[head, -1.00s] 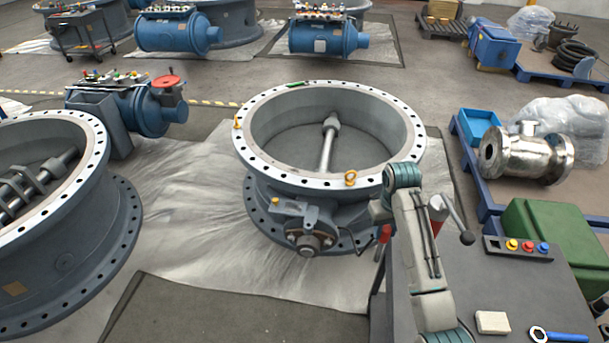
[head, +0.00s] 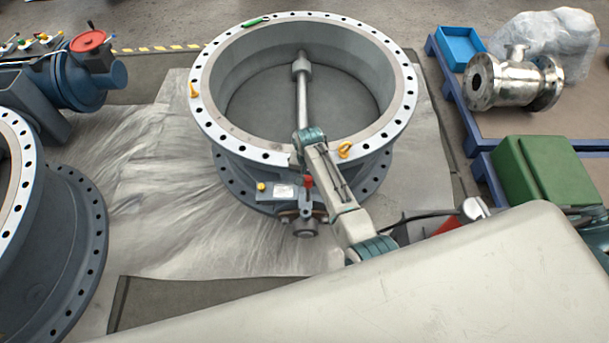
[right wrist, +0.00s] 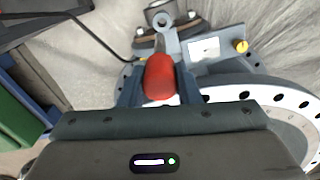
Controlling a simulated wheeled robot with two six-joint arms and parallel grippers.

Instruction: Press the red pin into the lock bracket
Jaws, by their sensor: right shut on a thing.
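The red pin (head: 308,182) shows as a small red head at the front of the middle valve, beside my right forearm. In the right wrist view the red pin (right wrist: 159,76) sits between the two fingers of my right gripper (right wrist: 160,88), which is shut on it. The grey lock bracket area (head: 290,211) lies at the valve's front, just below the pin; grey metal parts (right wrist: 165,42) also show beyond the pin in the right wrist view. The pin's lower end is hidden, so I cannot tell how deep it sits. My left gripper is out of view.
The valve's drilled flange ring (head: 207,118) lies close to my right arm, with a yellow eyebolt (head: 344,149) beside it. A second valve (head: 75,230) stands at left. A green box (head: 545,170) and a blue tray (head: 460,47) are at right. Sheeting (head: 170,210) covers clear floor.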

